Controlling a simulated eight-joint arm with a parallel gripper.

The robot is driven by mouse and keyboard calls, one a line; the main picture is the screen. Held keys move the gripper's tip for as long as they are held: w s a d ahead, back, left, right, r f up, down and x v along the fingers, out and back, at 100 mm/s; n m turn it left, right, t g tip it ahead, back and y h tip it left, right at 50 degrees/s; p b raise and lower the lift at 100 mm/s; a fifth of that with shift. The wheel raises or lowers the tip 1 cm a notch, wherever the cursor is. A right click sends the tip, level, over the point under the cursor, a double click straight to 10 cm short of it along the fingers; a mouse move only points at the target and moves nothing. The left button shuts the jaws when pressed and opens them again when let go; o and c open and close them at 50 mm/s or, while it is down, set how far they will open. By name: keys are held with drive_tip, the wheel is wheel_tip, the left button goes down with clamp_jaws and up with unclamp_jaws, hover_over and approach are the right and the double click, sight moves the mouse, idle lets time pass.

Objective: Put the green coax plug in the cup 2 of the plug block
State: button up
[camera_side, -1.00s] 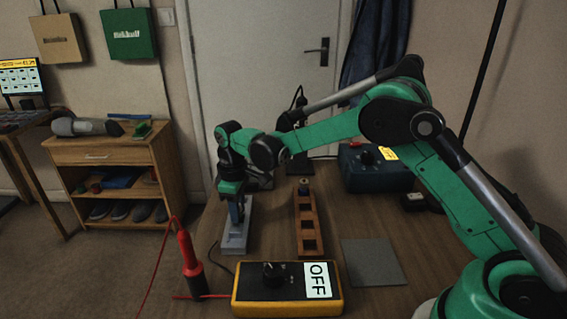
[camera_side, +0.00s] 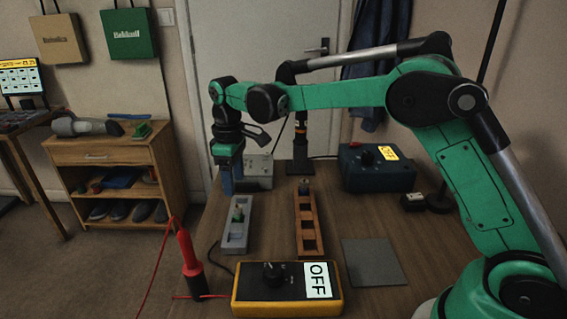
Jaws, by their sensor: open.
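The green coax plug (camera_side: 238,214) stands upright in the long grey block (camera_side: 235,238), in what looks like its middle cup. The cup numbers cannot be read.
A brown wooden block (camera_side: 309,245) with square cups and a dark plug (camera_side: 304,187) at its far end stands to the right. A yellow meter (camera_side: 287,293), red probe (camera_side: 190,262), grey mat (camera_side: 374,263) and blue box (camera_side: 377,172) surround the work.

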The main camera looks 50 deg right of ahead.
sight(237, 204)
drive_tip(key=s+d+r+m+t, duration=0.2)
drive_tip(key=s+r+m+t, duration=0.1)
drive_tip(key=s+r, duration=0.5)
drive_tip(key=s+d+f+m+t, duration=0.1)
drive_tip(key=s+f+m+t, duration=0.2)
drive_tip(key=s, duration=0.6)
drive_tip(key=shift+s+d+f+m+t, duration=0.25)
drive_tip(key=shift+f+m+t, duration=0.15)
drive_tip(key=shift+f+t, duration=0.25)
